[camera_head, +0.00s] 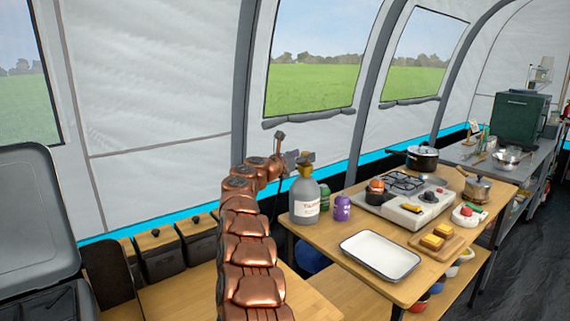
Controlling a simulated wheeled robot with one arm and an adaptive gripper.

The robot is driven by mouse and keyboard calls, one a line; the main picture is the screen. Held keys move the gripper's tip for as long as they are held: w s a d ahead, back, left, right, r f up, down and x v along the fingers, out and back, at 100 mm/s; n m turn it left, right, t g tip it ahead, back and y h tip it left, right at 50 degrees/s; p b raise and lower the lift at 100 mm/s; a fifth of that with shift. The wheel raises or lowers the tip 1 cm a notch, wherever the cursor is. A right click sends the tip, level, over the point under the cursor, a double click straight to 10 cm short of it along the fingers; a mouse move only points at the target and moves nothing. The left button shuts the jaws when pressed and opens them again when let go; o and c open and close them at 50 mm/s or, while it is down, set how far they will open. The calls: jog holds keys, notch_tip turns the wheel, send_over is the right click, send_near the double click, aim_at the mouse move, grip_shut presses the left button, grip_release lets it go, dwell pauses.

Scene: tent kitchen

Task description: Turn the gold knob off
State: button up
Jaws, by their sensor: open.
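A grey gas bottle (305,200) with a white label stands on the wooden table, at its left end. A small gold knob (307,158) sits on top of the bottle. My copper arm rises from the bottom of the view and bends right at the top. My gripper (297,160) is at its end, open, at the height of the bottle's top and close beside the gold knob on its left. The fingers are small and partly overlap the bottle top, so I cannot tell whether they touch the knob or which way it is turned.
Right of the bottle are a green can (324,197), a purple can (342,208) and a gas stove (409,200). A white tray (380,255) lies in front. A wooden board (440,254) holds yellow blocks. A black pot (422,160) stands behind the stove.

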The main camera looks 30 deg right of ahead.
jog(key=v, duration=1)
dwell(0.4)
dwell(0.9)
